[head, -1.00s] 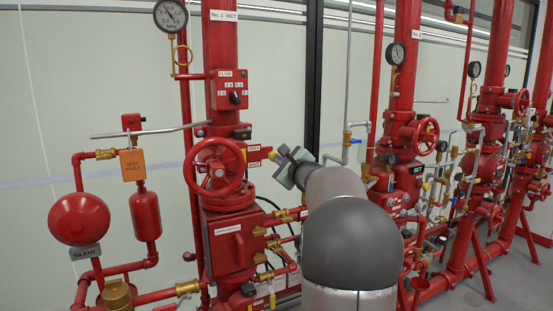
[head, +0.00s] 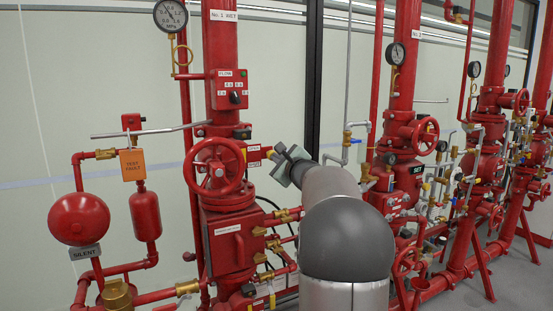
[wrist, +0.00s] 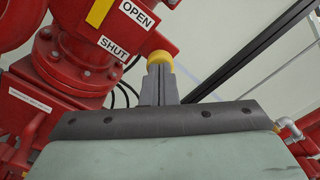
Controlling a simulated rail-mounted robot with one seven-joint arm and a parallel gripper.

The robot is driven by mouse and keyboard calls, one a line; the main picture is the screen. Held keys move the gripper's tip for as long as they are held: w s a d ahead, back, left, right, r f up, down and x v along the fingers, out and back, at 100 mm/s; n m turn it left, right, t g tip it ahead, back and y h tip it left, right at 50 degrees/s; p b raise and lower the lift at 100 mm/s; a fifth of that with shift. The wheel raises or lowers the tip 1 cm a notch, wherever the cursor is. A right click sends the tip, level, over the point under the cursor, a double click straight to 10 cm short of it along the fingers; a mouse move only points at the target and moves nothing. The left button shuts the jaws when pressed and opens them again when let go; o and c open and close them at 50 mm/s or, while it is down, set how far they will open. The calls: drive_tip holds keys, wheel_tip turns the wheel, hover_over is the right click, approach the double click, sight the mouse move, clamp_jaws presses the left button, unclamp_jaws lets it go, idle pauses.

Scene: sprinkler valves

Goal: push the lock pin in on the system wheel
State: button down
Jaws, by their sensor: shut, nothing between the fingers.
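The system wheel (head: 215,167) is a red handwheel on the front of the near red riser in the head view. To its right a red housing (wrist: 135,35) carries OPEN and SHUT labels and a yellow bar. A yellow round knob, seemingly the lock pin (wrist: 160,59), sticks out from the housing's end in the wrist view. My gripper (wrist: 160,70) is shut and empty, its fingertips right at the knob. They look in contact, but the exact gap cannot be told. In the head view my gripper (head: 278,154) is right of the housing, and my arm hides part of the area.
A red box (head: 232,240) with brass fittings is below the wheel. A red bell (head: 78,219) and an orange tag (head: 132,164) are at left. A second riser (head: 404,60) with its wheel (head: 425,136) stands right of my arm.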

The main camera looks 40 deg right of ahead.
drive_tip(key=s+b, duration=0.1)
drive_tip(key=s, duration=0.1)
drive_tip(key=s+a+b, duration=0.1)
drive_tip(key=s, duration=0.1)
drive_tip(key=shift+s+b, duration=0.35)
drive_tip(key=shift+s, duration=0.05)
idle(0.6)
